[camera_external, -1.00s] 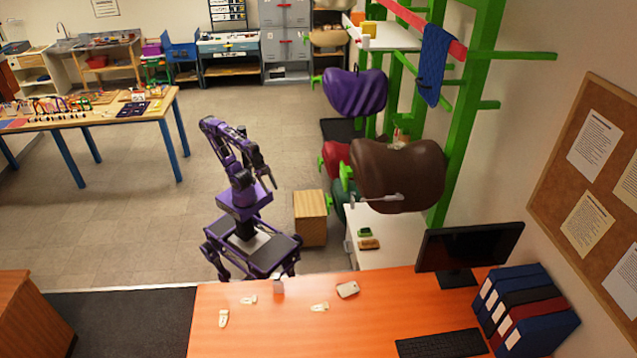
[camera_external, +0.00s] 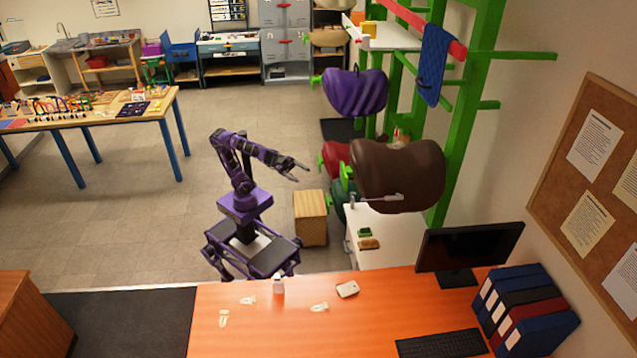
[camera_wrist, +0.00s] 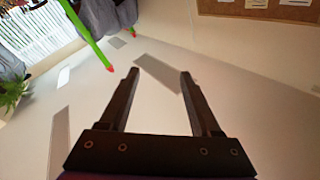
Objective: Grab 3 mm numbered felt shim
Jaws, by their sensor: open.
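No piece can be read as the 3 mm numbered felt shim; any numbers are too small to make out. Small pale flat pieces lie on the orange desk (camera_external: 370,325): one at the front left (camera_external: 223,318), one behind it (camera_external: 249,300) and one further right (camera_external: 319,307). My gripper (camera_external: 298,168) is up in the air, well beyond the desk and above the wooden box, pointing right. In the wrist view my gripper (camera_wrist: 160,76) is open with nothing between its fingers; a pale wall fills most of that view.
A wooden box (camera_external: 310,217) is beside my base. The brown saddle (camera_external: 400,175) on the green rack (camera_external: 455,120) is right of my arm. Open floor lies left.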

